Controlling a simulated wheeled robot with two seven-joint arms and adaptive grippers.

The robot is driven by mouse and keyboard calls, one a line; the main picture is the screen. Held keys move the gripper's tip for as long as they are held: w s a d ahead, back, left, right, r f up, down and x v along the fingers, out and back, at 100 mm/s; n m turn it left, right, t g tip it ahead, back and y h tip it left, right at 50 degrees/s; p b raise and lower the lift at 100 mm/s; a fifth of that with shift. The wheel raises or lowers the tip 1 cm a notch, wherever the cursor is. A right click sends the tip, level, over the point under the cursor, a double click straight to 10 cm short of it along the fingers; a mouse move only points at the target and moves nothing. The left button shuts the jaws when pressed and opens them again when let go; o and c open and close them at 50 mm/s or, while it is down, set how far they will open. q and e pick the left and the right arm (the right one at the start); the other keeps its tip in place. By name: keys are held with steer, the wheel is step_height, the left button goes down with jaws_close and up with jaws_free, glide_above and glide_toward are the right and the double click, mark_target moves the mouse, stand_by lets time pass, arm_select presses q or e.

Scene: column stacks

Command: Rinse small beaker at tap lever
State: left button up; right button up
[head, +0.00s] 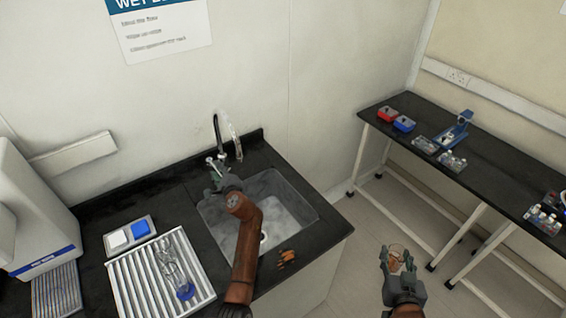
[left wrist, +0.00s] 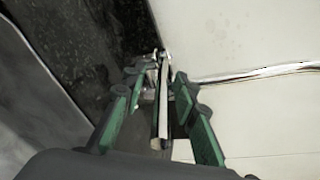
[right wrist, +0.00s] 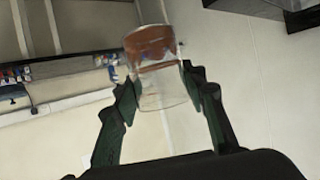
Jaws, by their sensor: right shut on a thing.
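The small beaker (head: 396,262) is clear glass with reddish-brown content or residue. My right gripper (head: 399,272) is shut on it, out over the floor to the right of the sink counter. The right wrist view shows the beaker (right wrist: 158,85) between the fingertips. The tap (head: 217,135) stands at the back of the sink. My left gripper (head: 218,178) is at the tap, over the sink's back edge. In the left wrist view the metal tap lever (left wrist: 163,95) lies between its open fingers; contact cannot be told. My left forearm crosses the sink.
The sink basin (head: 292,208) is partly hidden by my left arm. A white rack (head: 125,285) with glassware stands left of it. A small orange-brown object (head: 287,257) lies at the sink's front right. A black side bench (head: 490,160) with equipment stands at the right.

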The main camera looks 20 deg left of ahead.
arm_select(q)
steer(key=shift+w+a+f, duration=0.15)
steer(key=shift+w+a, duration=0.1)
steer(key=shift+w, duration=0.15)
steer(key=shift+d, duration=0.1)
steer(key=shift+c, duration=0.8)
jaws_close()
